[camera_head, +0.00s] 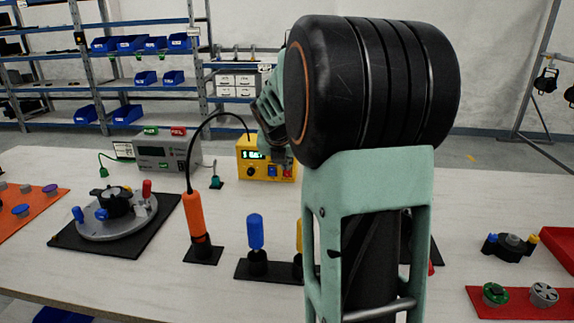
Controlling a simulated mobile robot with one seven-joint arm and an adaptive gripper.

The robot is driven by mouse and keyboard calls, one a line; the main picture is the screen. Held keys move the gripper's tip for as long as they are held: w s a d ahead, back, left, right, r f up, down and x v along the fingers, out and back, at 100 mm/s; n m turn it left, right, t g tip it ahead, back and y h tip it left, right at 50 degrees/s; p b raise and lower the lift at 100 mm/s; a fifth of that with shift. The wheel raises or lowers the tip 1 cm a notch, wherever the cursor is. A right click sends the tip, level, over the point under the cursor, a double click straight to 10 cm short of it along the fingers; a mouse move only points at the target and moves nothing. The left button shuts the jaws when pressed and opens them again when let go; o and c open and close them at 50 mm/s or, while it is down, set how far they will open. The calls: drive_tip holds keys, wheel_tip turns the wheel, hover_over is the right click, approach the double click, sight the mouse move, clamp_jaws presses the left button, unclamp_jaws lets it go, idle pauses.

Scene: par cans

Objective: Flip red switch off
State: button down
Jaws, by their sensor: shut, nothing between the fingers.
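No switch that is clearly red shows in the camera_head view. A blue upright handle (255,232) stands on a long black base (243,271) in the middle of the table. A yellow upright handle (299,235) stands to its right, partly covered by my arm. A small red piece (431,269) shows low at the right edge of my arm; I cannot tell what it belongs to. The rest of the row is hidden behind my arm. My gripper is hidden behind my arm and its large black joint.
Left of the row stand an orange tool (195,215) with a cable to a yellow box (267,160), and a grey round fixture (118,222). A grey instrument (166,152) stands behind. A red plate (515,308) lies right. Bare tabletop (460,205) shows right of my arm.

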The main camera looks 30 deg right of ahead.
drive_tip(key=shift+s+a+r, duration=0.1)
drive_tip(key=shift+s+r, duration=0.05)
drive_tip(key=shift+r, duration=0.1)
drive_tip(key=d+m+y+p, duration=0.1)
drive_tip(key=m+p, duration=0.2)
drive_tip(key=m, duration=0.3)
drive_tip(key=d+m+y+p, duration=0.1)
drive_tip(key=m+y+p, duration=0.1)
drive_tip(key=m, duration=0.4)
drive_tip(key=d+f+m+y+p, duration=0.1)
drive_tip(key=m+y+p, duration=0.1)
drive_tip(key=m+p, duration=0.2)
drive_tip(key=shift+s+d+f+m, duration=0.1)
drive_tip(key=shift+s+d+m, duration=0.1)
drive_tip(key=shift+m, duration=0.6)
drive_tip(key=shift+s+d+m, duration=0.1)
drive_tip(key=shift+s+m, duration=0.1)
drive_tip(key=shift+m, duration=0.6)
drive_tip(key=shift+f, duration=0.1)
